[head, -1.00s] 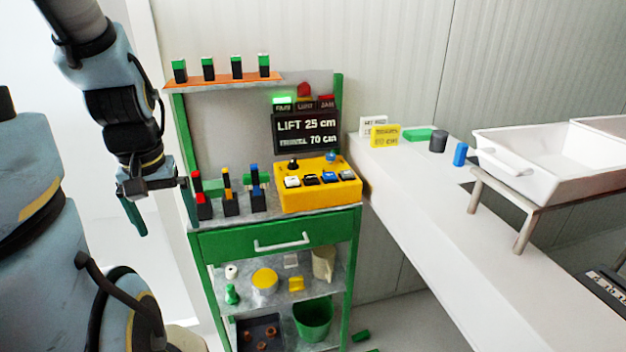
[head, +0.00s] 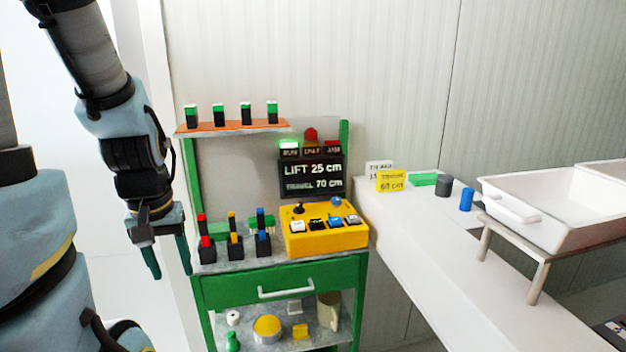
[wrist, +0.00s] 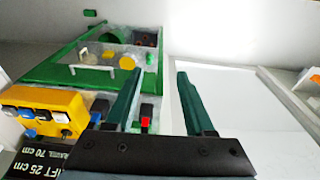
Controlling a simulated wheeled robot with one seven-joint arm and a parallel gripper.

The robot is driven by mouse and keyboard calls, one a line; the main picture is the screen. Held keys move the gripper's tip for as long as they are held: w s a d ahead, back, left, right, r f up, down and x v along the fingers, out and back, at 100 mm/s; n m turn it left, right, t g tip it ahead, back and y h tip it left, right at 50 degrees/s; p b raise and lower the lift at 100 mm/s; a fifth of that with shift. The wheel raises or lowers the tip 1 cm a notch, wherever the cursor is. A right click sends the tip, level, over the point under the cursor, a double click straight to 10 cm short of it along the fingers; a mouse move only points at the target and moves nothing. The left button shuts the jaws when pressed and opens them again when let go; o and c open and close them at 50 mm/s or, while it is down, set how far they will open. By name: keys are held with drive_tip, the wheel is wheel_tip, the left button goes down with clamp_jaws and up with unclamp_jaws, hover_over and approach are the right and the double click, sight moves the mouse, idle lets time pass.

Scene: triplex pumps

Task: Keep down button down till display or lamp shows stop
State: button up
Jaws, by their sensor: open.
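A yellow control box (head: 326,239) stands on the green cart's top, with a row of white, black and blue buttons (head: 325,223) and a black knob. I cannot tell which button is the down button. The black display (head: 312,177) behind it reads LIFT 25 cm, TRAVEL 70 cm. Of the lamps above it, the left green lamp (head: 289,146) glows; the red ones look unlit. My gripper (head: 171,266) is open and empty, left of the cart and apart from the box. The wrist view shows its green fingers (wrist: 158,95) spread, with the box (wrist: 45,108) to the left.
Black blocks with coloured tops (head: 235,247) stand left of the box, between it and my gripper. An orange shelf (head: 232,127) holds several green-topped blocks above. A white counter (head: 420,235) with a white tray (head: 555,215) lies to the right.

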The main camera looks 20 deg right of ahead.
clamp_jaws()
idle(1.1)
